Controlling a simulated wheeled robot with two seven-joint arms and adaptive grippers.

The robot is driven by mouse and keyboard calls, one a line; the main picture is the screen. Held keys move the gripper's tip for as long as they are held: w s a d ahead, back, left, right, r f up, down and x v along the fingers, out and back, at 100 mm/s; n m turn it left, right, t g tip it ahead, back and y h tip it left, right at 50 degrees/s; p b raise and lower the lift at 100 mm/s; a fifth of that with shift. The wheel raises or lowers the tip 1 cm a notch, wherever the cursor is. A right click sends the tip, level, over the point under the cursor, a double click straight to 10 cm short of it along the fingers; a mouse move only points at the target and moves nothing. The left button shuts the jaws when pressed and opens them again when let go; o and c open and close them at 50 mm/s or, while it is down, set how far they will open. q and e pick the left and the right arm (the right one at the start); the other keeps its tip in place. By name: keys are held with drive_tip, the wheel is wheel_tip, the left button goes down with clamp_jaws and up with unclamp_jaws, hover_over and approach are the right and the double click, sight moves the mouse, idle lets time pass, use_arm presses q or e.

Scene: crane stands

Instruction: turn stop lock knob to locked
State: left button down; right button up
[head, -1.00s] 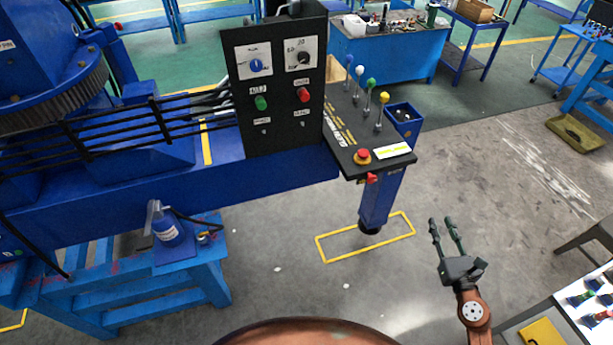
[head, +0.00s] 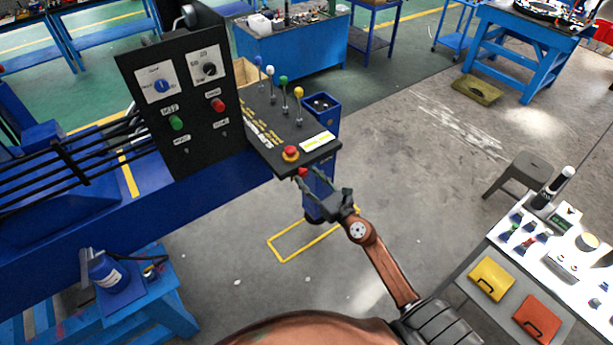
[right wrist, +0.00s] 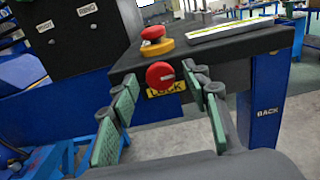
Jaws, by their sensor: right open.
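The stop lock knob is a small red knob (head: 303,171) on the front edge of the black control console (head: 262,138). In the right wrist view the red knob (right wrist: 160,75) has a pale slot line, and a yellow label reading LOCK is partly hidden behind it. Above it sits a red stop button on a yellow base (right wrist: 154,40), also seen in the head view (head: 290,153). My right gripper (head: 325,187) is open and empty, with its fingers pointing at the knob; in the right wrist view its green-padded fingers (right wrist: 161,88) flank the knob without visible contact. My left gripper is out of view.
Several levers (head: 284,94) with coloured balls stand on the console, and a black switch panel (head: 184,95) rises to its left. A blue post (head: 320,180) stands below the console. A white table (head: 560,250) with cases is at right. Open floor lies between.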

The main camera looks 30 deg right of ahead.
drive_tip(key=shift+w, duration=0.4)
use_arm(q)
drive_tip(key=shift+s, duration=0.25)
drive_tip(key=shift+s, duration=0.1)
use_arm(e)
drive_tip(key=shift+c, duration=0.2)
drive_tip(key=c, duration=0.9)
drive_tip(key=shift+a, duration=0.2)
drive_tip(key=shift+c, duration=0.8)
drive_tip(key=shift+d, duration=0.1)
